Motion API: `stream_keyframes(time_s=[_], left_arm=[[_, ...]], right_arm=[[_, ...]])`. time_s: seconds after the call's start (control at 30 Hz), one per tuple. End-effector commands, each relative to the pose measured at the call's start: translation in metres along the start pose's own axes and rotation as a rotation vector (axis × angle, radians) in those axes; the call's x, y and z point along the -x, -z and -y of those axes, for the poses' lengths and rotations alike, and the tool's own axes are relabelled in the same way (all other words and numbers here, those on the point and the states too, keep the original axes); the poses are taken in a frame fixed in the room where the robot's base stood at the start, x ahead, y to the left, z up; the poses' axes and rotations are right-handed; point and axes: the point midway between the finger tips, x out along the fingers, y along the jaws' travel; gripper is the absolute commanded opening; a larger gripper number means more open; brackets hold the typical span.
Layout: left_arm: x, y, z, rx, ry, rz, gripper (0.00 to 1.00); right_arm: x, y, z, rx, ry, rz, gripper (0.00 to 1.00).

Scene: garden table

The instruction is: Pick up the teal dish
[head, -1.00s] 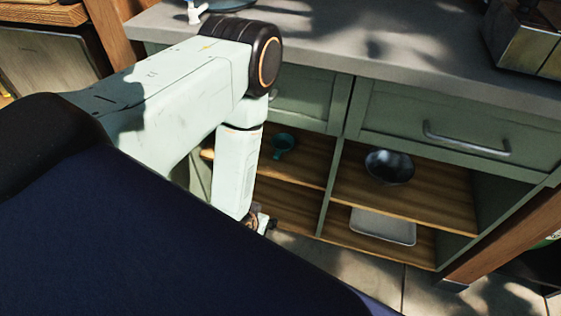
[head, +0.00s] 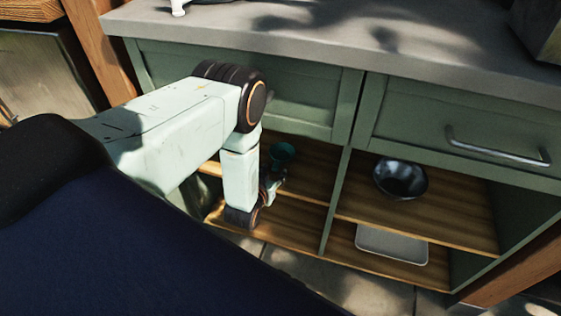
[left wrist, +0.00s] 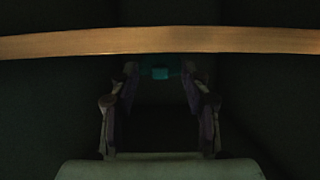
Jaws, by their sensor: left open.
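The teal dish (head: 283,152) stands on the upper wooden shelf of the left compartment in the green cabinet. My left gripper (head: 272,182) is at the front of that compartment, just below and in front of the dish in the head view, partly hidden by my arm. In the left wrist view the two fingers (left wrist: 160,78) are apart with nothing held. The dish shows there as a small dim teal patch (left wrist: 160,72) beyond and between the fingertips. The wrist view is very dark, so the exact distance is unclear. My right gripper is out of view.
A wooden shelf edge (left wrist: 160,41) crosses the wrist view above the fingertips. A dark bowl (head: 400,178) stands on the right upper shelf, with a pale tray (head: 392,244) below. A divider (head: 336,200) separates the compartments. The grey countertop (head: 330,40) overhangs the drawers.

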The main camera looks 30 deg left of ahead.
Motion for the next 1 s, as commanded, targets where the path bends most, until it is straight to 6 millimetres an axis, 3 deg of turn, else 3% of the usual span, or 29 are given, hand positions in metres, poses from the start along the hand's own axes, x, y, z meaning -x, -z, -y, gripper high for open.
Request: stream_keyframes(time_s=[0.17,0.47,1.0], left_arm=[[-0.020,0.000,0.000,0.000,0.000,-0.003,0.47],[-0.024,0.002,0.001,0.000,0.000,-0.001,0.47],[-0.024,0.002,0.002,0.000,0.000,0.000,0.01]], right_arm=[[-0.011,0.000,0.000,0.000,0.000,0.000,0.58],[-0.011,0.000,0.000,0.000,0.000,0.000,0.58],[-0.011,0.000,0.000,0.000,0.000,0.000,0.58]])
